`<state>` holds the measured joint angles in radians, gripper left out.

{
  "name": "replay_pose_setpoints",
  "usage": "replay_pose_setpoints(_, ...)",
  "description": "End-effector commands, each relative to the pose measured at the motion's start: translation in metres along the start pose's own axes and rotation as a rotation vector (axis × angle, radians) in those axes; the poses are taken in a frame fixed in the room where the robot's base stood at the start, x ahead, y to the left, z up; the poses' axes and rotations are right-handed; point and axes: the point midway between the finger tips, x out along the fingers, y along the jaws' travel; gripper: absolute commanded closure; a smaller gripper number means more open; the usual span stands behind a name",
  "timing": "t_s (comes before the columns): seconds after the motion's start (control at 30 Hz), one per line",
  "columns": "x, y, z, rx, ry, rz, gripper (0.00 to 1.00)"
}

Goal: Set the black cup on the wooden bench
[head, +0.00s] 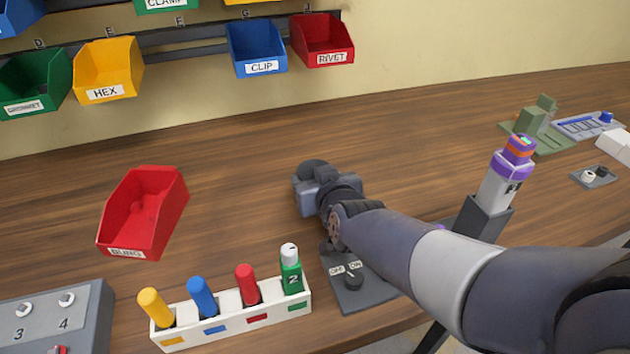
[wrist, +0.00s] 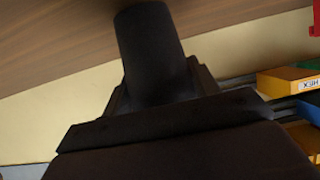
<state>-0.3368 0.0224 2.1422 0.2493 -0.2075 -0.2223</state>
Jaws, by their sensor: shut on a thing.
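The black cup (wrist: 150,55) is a dark cylinder in the middle of the wrist view, held at the jaws of my gripper (wrist: 155,100). In the head view my gripper (head: 312,183) is over the middle of the wooden bench (head: 245,185), shut on the cup. Only a dark rounded part of the cup (head: 313,164) shows there, beyond the gripper; the rest is hidden. The wrist view is upside down, with the bench (wrist: 50,45) at the top. I cannot tell whether the cup touches the bench.
A red BUNG bin (head: 145,212) lies left of my gripper. A white rack (head: 232,316) with coloured pegs and a switch box (head: 360,288) are in front. A grey holder (head: 482,220) stands right. Wall bins (head: 258,48) hang behind; bare bench lies around the gripper.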

Motion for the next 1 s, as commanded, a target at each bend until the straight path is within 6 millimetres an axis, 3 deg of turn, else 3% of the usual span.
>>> replay_pose_setpoints(0.17,0.001,0.000,0.003,0.000,0.000,0.000,0.61)
replay_pose_setpoints(0.2,0.001,0.000,0.003,0.000,0.000,0.000,0.42)
replay_pose_setpoints(0.47,0.001,0.000,0.002,0.000,0.000,0.000,0.21)
replay_pose_setpoints(0.8,-0.001,0.000,-0.002,0.000,0.000,0.000,0.21)
replay_pose_setpoints(1.0,-0.026,0.000,-0.004,0.000,0.002,0.000,0.21)
